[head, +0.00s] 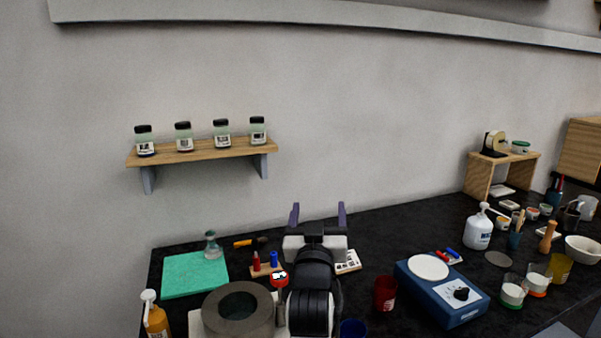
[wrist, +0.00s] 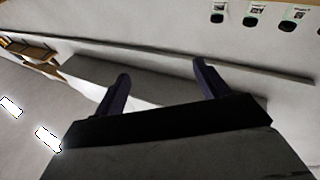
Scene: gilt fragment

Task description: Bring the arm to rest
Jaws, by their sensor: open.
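My gripper (head: 317,216) is in the lower middle of the head view, raised above the black bench and pointing away toward the wall. Its two dark fingers stand apart with nothing between them. In the wrist view my gripper (wrist: 160,85) also shows open and empty, with wall and a ledge beyond the fingers. My arm runs from the bottom of the head view up to the gripper and hides part of the bench.
A wooden shelf (head: 200,154) with several jars is on the wall at left. A green mat (head: 180,277), a grey round vessel (head: 240,312), a red cup (head: 386,294) and a blue hotplate (head: 446,296) surround my arm. Bottles and cups crowd the right.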

